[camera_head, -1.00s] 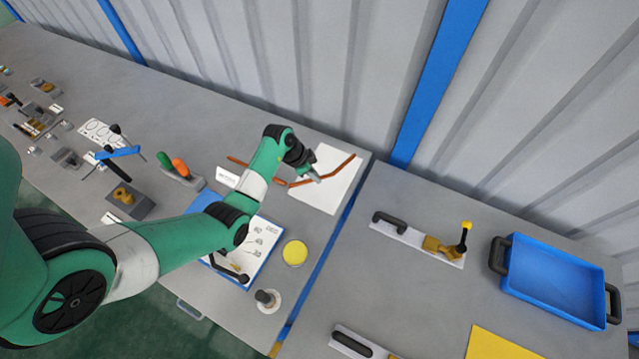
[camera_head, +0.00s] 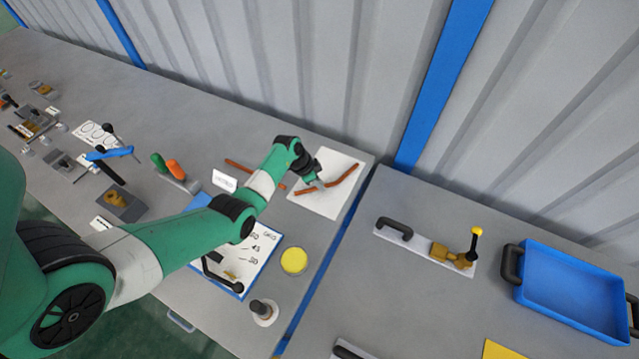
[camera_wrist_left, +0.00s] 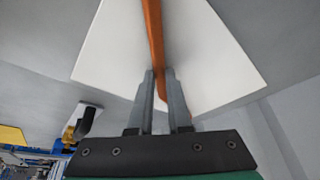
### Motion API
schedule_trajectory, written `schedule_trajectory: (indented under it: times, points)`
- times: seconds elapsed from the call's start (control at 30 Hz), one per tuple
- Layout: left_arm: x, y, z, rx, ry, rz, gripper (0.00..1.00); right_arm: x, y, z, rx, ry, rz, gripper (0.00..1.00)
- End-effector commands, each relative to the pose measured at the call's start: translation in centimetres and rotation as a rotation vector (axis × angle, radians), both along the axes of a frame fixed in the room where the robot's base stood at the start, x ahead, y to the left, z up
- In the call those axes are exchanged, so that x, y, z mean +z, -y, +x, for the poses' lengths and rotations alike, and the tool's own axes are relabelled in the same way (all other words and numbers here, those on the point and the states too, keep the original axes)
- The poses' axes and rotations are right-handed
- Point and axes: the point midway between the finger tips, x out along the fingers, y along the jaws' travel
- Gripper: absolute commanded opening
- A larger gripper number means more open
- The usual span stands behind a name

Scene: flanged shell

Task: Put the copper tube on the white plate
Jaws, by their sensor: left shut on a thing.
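The copper tube (camera_head: 343,180) is a thin, bent, orange-brown rod. It lies across the white plate (camera_head: 326,207) in the head view, with its right end near the plate's right edge and its left end near the left edge. My left gripper (camera_head: 320,184) is shut on it near the bend. In the left wrist view the tube (camera_wrist_left: 153,35) runs between the fingers (camera_wrist_left: 160,76) with the white plate (camera_wrist_left: 105,50) behind it. I cannot tell whether the tube touches the plate. My right gripper is not in view.
Another copper-coloured length (camera_head: 240,167) lies on the table left of the plate, partly behind my arm. A small white card (camera_head: 225,180), a yellow disc (camera_head: 294,260) and a blue-edged board (camera_head: 262,262) are nearby. A blue tray (camera_head: 570,290) stands on the right table.

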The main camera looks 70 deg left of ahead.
Motion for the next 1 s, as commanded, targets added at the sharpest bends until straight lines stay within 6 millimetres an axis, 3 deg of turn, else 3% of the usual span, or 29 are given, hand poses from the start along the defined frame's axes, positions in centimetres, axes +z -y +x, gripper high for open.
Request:
schedule_trajectory:
  times: [0.03, 0.17, 0.53, 0.83, 1.0]
  points:
    - [-0.1, 0.0, 0.0, 0.0, 0.0, 0.0, 0.22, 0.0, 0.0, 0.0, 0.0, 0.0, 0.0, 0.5]
    - [0.0, 0.0, 0.0, 0.0, 0.0, 0.0, 0.45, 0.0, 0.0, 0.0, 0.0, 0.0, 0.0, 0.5]
    - [0.6, 0.0, -0.1, 0.0, 0.001, 0.001, 0.46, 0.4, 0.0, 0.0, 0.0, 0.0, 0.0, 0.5]
    - [6.9, -0.3, -2.4, 0.002, 0.002, 0.002, 0.46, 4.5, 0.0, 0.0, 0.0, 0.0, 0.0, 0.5]
    - [10.0, -0.4, -3.8, 0.0, 0.001, 0.001, 0.46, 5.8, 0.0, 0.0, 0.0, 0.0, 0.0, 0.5]
